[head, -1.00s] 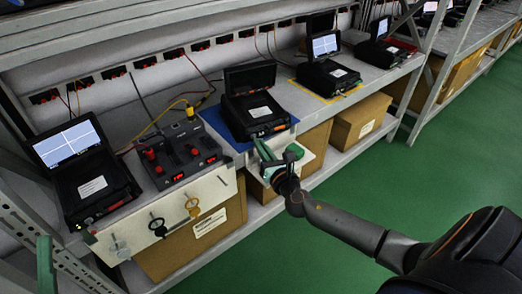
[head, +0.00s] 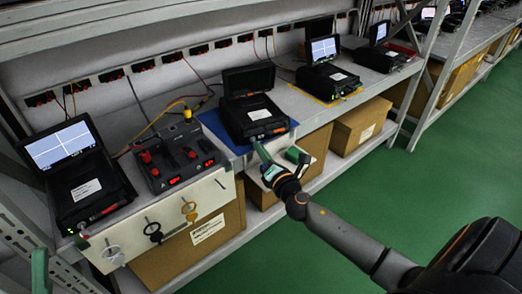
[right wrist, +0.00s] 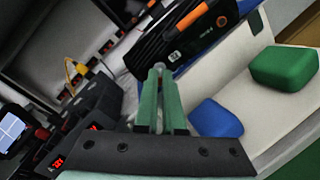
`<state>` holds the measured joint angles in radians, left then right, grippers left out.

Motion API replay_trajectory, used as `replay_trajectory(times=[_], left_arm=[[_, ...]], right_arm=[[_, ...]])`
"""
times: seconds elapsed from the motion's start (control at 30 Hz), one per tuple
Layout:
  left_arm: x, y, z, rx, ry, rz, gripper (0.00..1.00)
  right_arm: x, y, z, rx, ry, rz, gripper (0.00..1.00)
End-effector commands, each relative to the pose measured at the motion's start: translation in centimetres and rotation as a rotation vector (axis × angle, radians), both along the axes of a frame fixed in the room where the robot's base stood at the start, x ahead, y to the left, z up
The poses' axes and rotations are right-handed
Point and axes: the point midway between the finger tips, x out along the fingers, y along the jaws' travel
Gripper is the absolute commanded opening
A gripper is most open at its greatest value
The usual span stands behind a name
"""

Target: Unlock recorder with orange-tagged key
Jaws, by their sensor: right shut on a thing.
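The recorder (head: 253,118) on a blue mat has its lid up and a dark screen. Its front, with a round lock-like spot, also shows in the right wrist view (right wrist: 174,56). My right gripper (head: 260,152) has green fingers just before that front; the right wrist view shows them (right wrist: 160,98) closed on a small grey piece, apparently a key, mostly hidden. No tag on it can be made out. A yellow-orange tag (head: 189,211), a black tag (head: 154,232) and a pale tag (head: 113,256) hang on the white panel. A green finger, seemingly my left gripper (head: 40,271), shows at lower left.
A power unit (head: 178,158) with red displays and a recorder with a lit screen (head: 88,180) stand left. A green block (right wrist: 283,68) and a blue block (right wrist: 215,120) lie on a pale surface near my right gripper. Boxes (head: 358,124) fill the lower shelf.

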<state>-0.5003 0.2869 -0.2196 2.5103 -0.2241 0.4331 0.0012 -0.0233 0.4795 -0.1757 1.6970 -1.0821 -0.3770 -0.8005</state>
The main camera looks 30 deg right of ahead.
Motion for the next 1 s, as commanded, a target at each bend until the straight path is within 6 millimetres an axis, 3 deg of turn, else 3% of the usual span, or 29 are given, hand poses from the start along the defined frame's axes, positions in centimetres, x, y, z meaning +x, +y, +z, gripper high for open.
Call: replay_trajectory(times=[0.4, 0.43, 0.53, 0.83, 1.0], left_arm=[[0.0, -0.1, 0.0, -0.001, -0.001, -0.003, 1.0], [0.0, -0.1, 0.0, -0.001, -0.001, -0.003, 1.0], [0.0, -0.1, 0.0, -0.001, -0.001, -0.003, 1.0], [0.0, -0.1, 0.1, 0.0, -0.001, -0.003, 1.0], [0.0, -0.1, 0.3, 0.001, -0.002, -0.002, 1.0]], right_arm=[[0.0, 0.0, -0.1, 0.01, 0.0, 0.001, 0.0], [0.0, 0.1, -0.1, 0.01, 0.0, 0.001, 0.09], [0.0, 0.0, -0.1, 0.009, 0.001, 0.001, 0.19], [-0.3, 0.1, -0.1, 0.008, 0.0, 0.0, 0.19], [-2.0, 0.4, -0.1, 0.007, 0.002, 0.001, 0.19]])
